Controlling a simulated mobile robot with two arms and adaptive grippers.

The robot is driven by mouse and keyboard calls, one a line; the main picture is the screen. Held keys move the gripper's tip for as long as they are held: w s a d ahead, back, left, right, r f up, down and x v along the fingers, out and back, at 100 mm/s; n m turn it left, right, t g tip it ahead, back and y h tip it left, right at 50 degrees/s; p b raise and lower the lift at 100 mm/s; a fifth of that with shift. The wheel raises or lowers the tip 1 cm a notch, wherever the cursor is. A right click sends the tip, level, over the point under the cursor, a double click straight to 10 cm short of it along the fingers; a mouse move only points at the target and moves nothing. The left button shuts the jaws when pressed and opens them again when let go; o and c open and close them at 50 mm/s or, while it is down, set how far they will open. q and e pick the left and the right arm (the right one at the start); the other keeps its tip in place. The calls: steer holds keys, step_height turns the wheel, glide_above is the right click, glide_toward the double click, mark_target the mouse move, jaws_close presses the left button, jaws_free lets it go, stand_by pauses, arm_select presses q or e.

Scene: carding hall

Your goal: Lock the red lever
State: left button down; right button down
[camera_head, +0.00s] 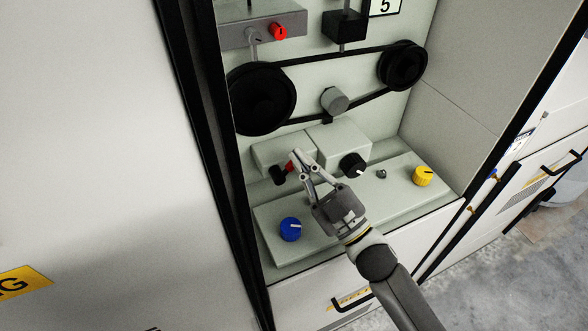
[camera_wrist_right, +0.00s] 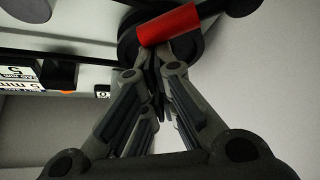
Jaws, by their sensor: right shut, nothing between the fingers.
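The red lever (camera_head: 290,166) sits on a black round mount (camera_head: 279,174) at the front of a pale box in the open cabinet. In the right wrist view the red lever (camera_wrist_right: 168,24) lies slightly tilted across its black mount, just past my fingertips. My right gripper (camera_head: 297,158) is shut and empty, its fingertips at the lever and partly covering it. In the right wrist view the closed fingertips (camera_wrist_right: 158,58) are close to the lever; I cannot tell whether they touch it. My left gripper is not in view.
A blue knob (camera_head: 291,229), a black knob (camera_head: 352,165) and a yellow knob (camera_head: 422,176) surround my right gripper. Black pulleys (camera_head: 262,98) with a belt are above. A red knob (camera_head: 279,31) is at the top. The cabinet's black left edge (camera_head: 222,165) is close by.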

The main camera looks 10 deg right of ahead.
steer(key=shift+w+d+f+m+t+h+b, duration=0.1)
steer(key=shift+d+f+m+t+h+b, duration=0.2)
steer(key=shift+m, duration=0.4)
steer(key=shift+w+d+f+m+t+h+b, duration=0.15)
steer(key=shift+m+t+h, duration=0.25)
steer(key=shift+m, duration=0.3)
steer(key=shift+d+f+m+t+h+b, duration=0.1)
steer(key=shift+d+m+t+h+b, duration=0.2)
steer(key=shift+m, duration=0.4)
steer(key=s+d, duration=0.6)
steer(key=s, duration=0.5)
steer(key=shift+s+f, duration=0.25)
steer(key=shift+s, duration=0.05)
